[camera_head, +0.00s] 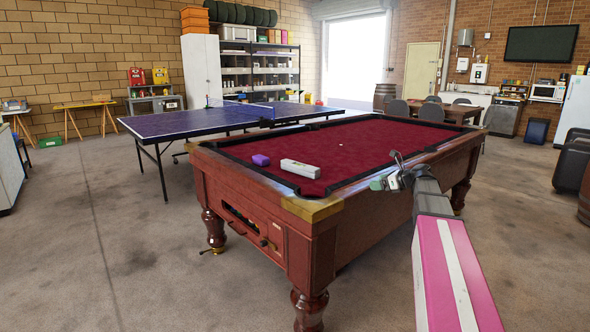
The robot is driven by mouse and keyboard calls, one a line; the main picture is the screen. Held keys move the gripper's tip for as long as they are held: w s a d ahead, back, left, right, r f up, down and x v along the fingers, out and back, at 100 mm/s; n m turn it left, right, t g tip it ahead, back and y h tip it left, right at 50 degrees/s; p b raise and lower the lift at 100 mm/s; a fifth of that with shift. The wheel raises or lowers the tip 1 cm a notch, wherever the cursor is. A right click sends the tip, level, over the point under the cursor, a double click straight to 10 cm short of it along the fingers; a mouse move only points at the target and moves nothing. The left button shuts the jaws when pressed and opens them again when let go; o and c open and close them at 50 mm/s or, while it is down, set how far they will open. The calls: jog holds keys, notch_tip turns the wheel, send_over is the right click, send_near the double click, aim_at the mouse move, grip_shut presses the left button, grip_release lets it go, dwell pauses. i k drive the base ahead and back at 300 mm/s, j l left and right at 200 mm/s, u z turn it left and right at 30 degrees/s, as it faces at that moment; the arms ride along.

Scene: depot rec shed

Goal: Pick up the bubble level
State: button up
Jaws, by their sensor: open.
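A long white-grey block (300,169) lies on the red cloth of the pool table (375,140), near its front corner. It may be the bubble level, but no vial can be made out at this size. A small purple object (261,160) lies just left of it, apart from it. My gripper (388,173) is at the table's right side, near the rail, to the right of both objects. It is open, with nothing seen between its fingers.
The pool table's wooden rail and dark cushions edge the cloth. A blue table-tennis table (190,122) stands behind to the left. A dining table with chairs (432,110) is at the back right. Concrete floor is clear at front left.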

aim_at(311, 171)
jog(key=i+j, duration=0.2)
jog(key=j, duration=0.15)
jog(key=i+j, duration=0.15)
jog(key=j, duration=0.15)
jog(key=i+j, duration=0.2)
jog(key=j, duration=0.15)
